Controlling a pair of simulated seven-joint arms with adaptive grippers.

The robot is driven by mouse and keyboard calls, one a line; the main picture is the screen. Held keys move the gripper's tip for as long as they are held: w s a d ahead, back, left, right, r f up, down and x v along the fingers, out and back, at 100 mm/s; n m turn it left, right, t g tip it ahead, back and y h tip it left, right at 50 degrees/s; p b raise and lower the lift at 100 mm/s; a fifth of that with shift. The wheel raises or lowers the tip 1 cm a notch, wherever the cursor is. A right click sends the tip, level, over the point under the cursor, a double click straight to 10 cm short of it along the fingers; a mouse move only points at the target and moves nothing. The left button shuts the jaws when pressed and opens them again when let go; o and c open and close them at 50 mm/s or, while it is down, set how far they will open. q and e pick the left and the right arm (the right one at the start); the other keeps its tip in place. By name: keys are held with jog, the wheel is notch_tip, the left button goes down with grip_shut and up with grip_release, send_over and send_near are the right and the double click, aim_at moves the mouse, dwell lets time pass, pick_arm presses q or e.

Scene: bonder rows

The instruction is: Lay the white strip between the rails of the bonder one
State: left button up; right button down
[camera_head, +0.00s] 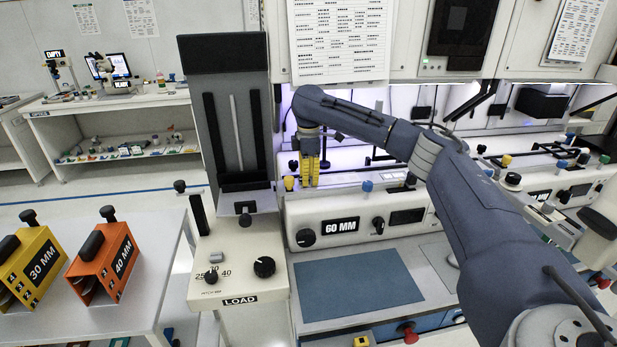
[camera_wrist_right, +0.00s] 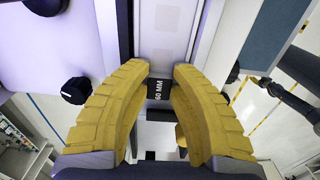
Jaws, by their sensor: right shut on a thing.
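My right gripper (camera_head: 308,182) reaches from the right over the rail deck of the nearer bonder (camera_head: 440,212), whose front label reads 60 MM. Its yellow fingers point down behind the front panel. In the right wrist view the fingertips (camera_wrist_right: 160,75) are close together. A pale flat piece, apparently the white strip (camera_wrist_right: 172,35), runs away from the fingertips. The head view does not show the strip clearly; the fingers and panel hide that spot. I cannot tell whether it rests between the rails (camera_head: 350,178) or is above them. My left gripper is out of view.
The loader (camera_head: 238,240), with its tall dark tower, stands just left of the gripper. A yellow 30 MM magazine (camera_head: 32,265) and an orange 40 MM magazine (camera_head: 103,262) stand on the left table. A blue mat (camera_head: 358,285) lies bare before the bonder. Several knobs line its front.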

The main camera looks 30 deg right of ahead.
jog(key=c, duration=1.1)
grip_release()
jog(key=shift+f, duration=0.1)
notch_tip(320, 180, up, 12)
jog(key=shift+r, duration=0.1)
dwell(0.9)
